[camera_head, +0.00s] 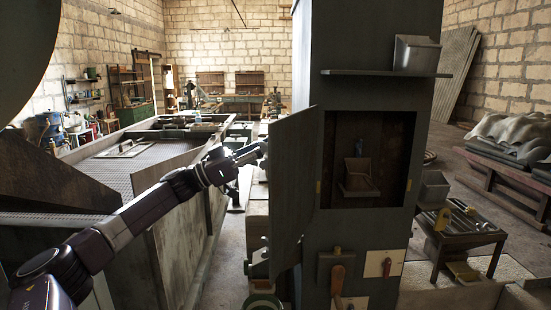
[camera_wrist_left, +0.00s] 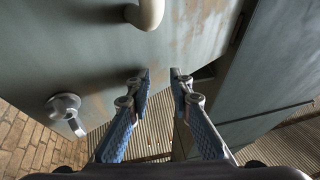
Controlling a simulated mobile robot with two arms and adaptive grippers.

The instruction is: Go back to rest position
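My left gripper (camera_head: 250,153) reaches in from the left in the head view, and its tip end is close to the grey cabinet door (camera_head: 292,200). The door stands swung open on the left side of the tall grey cabinet (camera_head: 365,228). In the left wrist view my left gripper (camera_wrist_left: 161,74) has its two blue-padded fingers apart, with nothing between them. The door panel there carries a pale curved handle (camera_wrist_left: 148,12) and a metal knob (camera_wrist_left: 65,108). Whether a finger touches the door, I cannot tell. My right gripper is in neither view.
The cabinet's open recess holds a small metal bin (camera_head: 359,178). A shelf (camera_head: 375,73) above bears a grey container (camera_head: 415,53). A large metal machine (camera_head: 165,225) stands left under my arm. A small work table (camera_head: 462,232) stands right. Some floor shows between.

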